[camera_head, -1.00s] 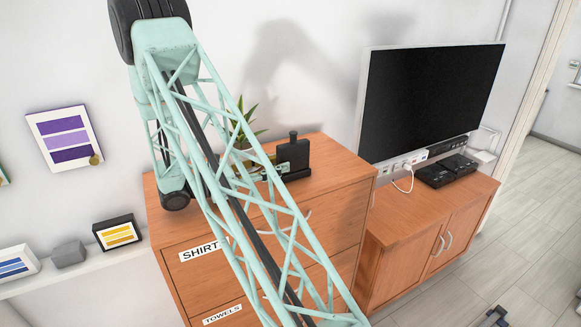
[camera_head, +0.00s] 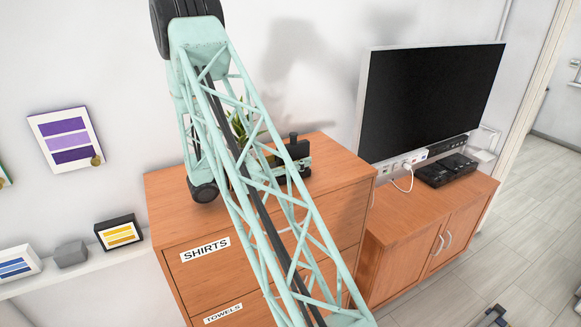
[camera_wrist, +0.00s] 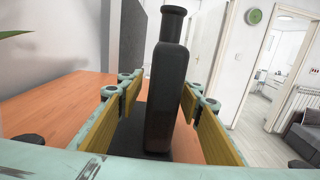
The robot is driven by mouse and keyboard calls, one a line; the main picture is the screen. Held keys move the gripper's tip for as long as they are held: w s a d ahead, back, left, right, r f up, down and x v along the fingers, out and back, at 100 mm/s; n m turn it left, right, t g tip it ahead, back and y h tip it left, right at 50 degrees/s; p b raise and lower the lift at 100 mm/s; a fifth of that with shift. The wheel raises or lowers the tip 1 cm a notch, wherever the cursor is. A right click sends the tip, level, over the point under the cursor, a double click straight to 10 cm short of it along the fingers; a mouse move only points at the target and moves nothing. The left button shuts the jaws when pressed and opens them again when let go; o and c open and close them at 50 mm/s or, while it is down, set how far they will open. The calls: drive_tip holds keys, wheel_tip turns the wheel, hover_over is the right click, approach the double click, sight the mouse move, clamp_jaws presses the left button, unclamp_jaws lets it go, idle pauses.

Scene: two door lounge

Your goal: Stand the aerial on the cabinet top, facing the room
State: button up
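I cannot identify the aerial for certain. A dark, bottle-shaped upright piece with a narrow neck (camera_head: 293,150) stands on the wooden drawer cabinet's top (camera_head: 325,152); it also shows in the wrist view (camera_wrist: 167,85). My gripper (camera_wrist: 166,110) is open around it, with yellow-padded fingers to its left and right. Whether either pad touches it I cannot tell. In the head view my gripper (camera_head: 275,165) is low over the cabinet top, partly hidden by my pale green arm.
A green plant (camera_head: 239,124) stands behind my arm on the drawer cabinet. To the right, a television (camera_head: 430,100) stands above a lower cabinet (camera_head: 405,255) with black boxes (camera_head: 447,170) and a white cable. The drawer cabinet's front left top is clear.

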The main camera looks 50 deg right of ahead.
sight(307, 155)
idle(0.4)
drive_tip(key=shift+p+x, duration=0.55)
drive_tip(key=shift+x, duration=2.1)
drive_tip(key=shift+s+r, duration=0.1)
drive_tip(key=shift+r, duration=0.05)
drive_tip(key=shift+c, duration=0.3)
clamp_jaws()
